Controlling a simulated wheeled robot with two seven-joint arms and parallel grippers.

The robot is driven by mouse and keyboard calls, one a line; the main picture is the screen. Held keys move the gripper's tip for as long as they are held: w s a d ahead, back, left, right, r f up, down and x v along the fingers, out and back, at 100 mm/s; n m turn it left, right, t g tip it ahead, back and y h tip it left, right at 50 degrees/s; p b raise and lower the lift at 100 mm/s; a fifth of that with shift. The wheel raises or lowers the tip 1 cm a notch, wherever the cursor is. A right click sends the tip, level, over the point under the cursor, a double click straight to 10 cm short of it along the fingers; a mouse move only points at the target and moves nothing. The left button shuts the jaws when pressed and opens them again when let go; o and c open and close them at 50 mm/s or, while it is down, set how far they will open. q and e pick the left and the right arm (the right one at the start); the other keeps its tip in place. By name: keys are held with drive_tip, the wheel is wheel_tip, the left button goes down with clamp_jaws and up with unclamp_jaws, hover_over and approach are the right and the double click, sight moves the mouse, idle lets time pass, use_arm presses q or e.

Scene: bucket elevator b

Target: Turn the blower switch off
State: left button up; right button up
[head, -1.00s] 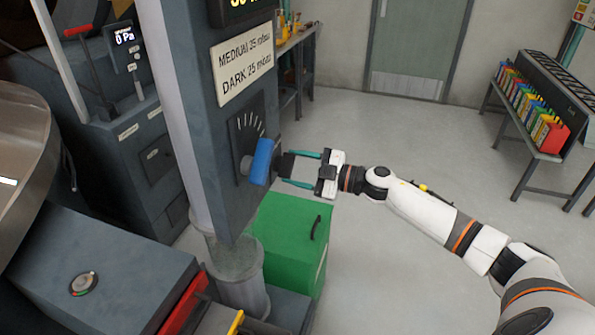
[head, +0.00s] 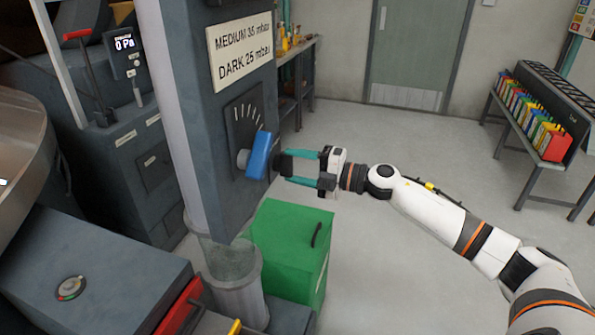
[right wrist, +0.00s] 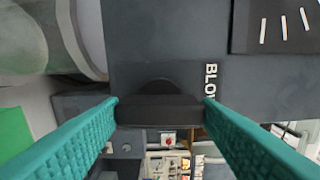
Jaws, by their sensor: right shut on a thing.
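The blower switch is a black knob with a flat grip bar. In the right wrist view the knob (right wrist: 160,110) sits on the dark grey panel beside a partly hidden white label (right wrist: 210,82) starting "BLOW". My right gripper (right wrist: 160,103) has a teal finger at each end of the bar and is shut on it. In the head view my right gripper (head: 290,167) reaches the black knob (head: 284,162), just right of a blue handle (head: 258,155). I cannot tell which setting the switch is at. My left gripper is not in view.
The blue handle stands on the grey column beside a scale of white marks (head: 248,117), close to my fingers. A green box (head: 290,250) stands below. A bench with colored items (head: 530,118) is at the right. The floor between is clear.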

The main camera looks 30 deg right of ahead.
drive_tip(key=shift+n, duration=0.4)
drive_tip(key=o, duration=1)
drive_tip(key=shift+b+v, duration=2.3)
drive_tip(key=shift+v, duration=3.7)
drive_tip(key=shift+f, duration=0.1)
